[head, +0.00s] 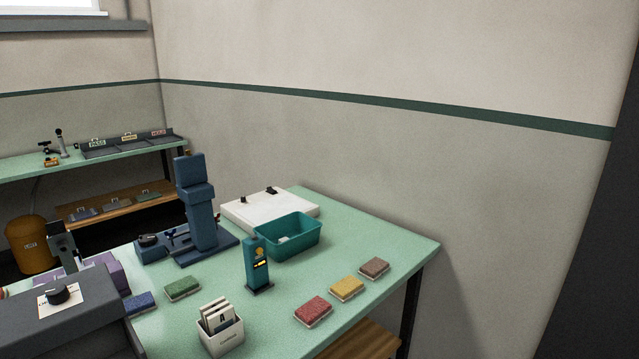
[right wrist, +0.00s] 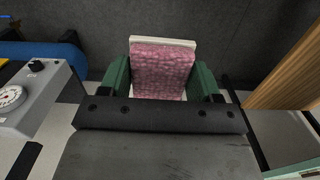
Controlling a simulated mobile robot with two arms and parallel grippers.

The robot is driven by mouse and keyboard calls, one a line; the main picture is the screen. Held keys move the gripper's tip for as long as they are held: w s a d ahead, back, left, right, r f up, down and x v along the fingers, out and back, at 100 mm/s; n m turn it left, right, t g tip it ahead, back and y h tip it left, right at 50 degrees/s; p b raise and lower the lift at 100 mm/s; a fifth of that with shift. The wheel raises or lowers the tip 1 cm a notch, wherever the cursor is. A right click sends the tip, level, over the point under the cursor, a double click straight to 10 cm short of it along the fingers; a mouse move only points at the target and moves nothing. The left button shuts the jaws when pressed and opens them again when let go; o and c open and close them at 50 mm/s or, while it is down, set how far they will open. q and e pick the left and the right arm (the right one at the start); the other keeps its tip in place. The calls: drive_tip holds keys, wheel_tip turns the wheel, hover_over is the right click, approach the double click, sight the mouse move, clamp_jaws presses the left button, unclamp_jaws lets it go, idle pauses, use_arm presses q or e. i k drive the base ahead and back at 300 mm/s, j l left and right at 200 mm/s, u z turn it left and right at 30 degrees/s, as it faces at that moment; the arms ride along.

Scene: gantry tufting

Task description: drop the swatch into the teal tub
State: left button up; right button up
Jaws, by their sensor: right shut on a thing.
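A pink tufted swatch (right wrist: 163,72) with a pale backing is between the green fingers of my right gripper (right wrist: 161,80) in the right wrist view. The gripper is shut on it and holds it by its two sides. The teal tub (head: 291,246) stands on the mint-green table in the head view, with something whitish inside it. Neither gripper shows in the head view, so the tub and the held swatch never appear together. My left gripper is not in view.
A white flat case (head: 245,211) lies behind the tub and a teal device (head: 257,264) stands in front. A blue machine (head: 203,213) rises to its left. Red (head: 313,309), yellow (head: 346,288) and brown (head: 374,267) swatches lie to the right. A white card box (head: 222,338) is nearer.

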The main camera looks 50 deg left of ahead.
sight(285, 238)
drive_tip(key=i+z, duration=0.25)
drive_tip(key=i, duration=0.2)
drive_tip(key=i+j+z, duration=0.25)
drive_tip(key=i, duration=0.2)
drive_tip(key=i+z, duration=0.1)
drive_tip(key=z, duration=0.35)
drive_tip(key=i+j+z, duration=0.1)
drive_tip(key=z, duration=0.35)
drive_tip(key=i+j+z, duration=0.1)
drive_tip(key=z, duration=0.3)
drive_tip(key=j+z, duration=0.1)
drive_tip(key=z, duration=0.35)
drive_tip(key=j+z, duration=0.1)
drive_tip(key=z, duration=0.5)
drive_tip(key=i+j+z, duration=0.1)
drive_tip(key=z, duration=0.45)
drive_tip(key=j+z, duration=0.2)
drive_tip(key=z, duration=0.4)
drive_tip(key=j+z, duration=0.1)
drive_tip(key=z, duration=0.5)
drive_tip(key=k+j+z, duration=0.1)
drive_tip(key=z, duration=0.5)
drive_tip(key=k+j+z, duration=0.1)
drive_tip(key=z, duration=1.05)
drive_tip(key=k+z, duration=0.15)
drive_tip(key=z, duration=0.45)
